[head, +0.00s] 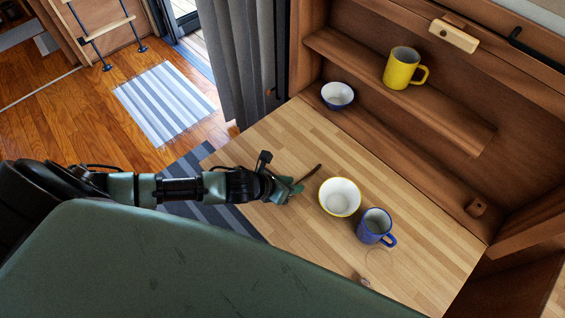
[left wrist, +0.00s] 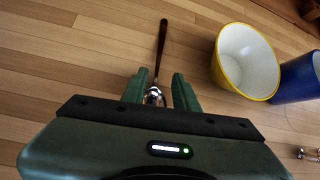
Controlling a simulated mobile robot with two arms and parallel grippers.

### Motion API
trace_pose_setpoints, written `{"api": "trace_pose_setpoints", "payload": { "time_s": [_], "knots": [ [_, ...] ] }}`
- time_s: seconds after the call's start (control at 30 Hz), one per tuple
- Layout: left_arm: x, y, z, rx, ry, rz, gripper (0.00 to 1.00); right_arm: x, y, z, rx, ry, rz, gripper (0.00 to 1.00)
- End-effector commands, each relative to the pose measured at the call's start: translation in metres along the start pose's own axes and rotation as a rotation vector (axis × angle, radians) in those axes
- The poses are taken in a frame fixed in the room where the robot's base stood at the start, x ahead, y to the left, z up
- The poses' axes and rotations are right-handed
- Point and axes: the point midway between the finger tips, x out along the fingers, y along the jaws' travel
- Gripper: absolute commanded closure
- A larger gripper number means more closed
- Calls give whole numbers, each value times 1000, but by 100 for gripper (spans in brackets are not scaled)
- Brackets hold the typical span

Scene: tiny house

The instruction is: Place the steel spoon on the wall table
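A spoon-like utensil with a dark handle (left wrist: 161,45) and a shiny metal end lies over the wall table (head: 290,141), a light wooden surface. Its handle (head: 312,172) also shows in the head view, pointing away from my left gripper (head: 292,188). In the left wrist view, the two green fingers of this gripper (left wrist: 160,80) stand apart on either side of the utensil's metal end, with gaps visible. The gripper is low over the table's left part. Whether the utensil touches the wood is hard to tell. My right gripper is not in view.
A yellow-rimmed white bowl (head: 340,197) and a blue mug (head: 374,226) stand right of the gripper. A small metallic thing (head: 365,281) lies near the front edge. A small bowl (head: 337,96) is at the back; a yellow mug (head: 402,68) is on the shelf (head: 440,113).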

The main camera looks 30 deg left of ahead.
Motion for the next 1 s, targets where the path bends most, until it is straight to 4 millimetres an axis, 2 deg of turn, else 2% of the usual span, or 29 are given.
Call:
{"api": "trace_pose_setpoints", "payload": {
  "time_s": [0.5, 0.7, 1.0],
  "knots": [
    [-96, 1, -2, 3, 2, 2, 71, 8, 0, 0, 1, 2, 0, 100],
    [-113, 0, -1, 0, 2, 1, 71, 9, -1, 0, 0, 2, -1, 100],
    [-115, 0, 0, 0, 1, 0, 71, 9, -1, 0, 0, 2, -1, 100]
  ]
}}
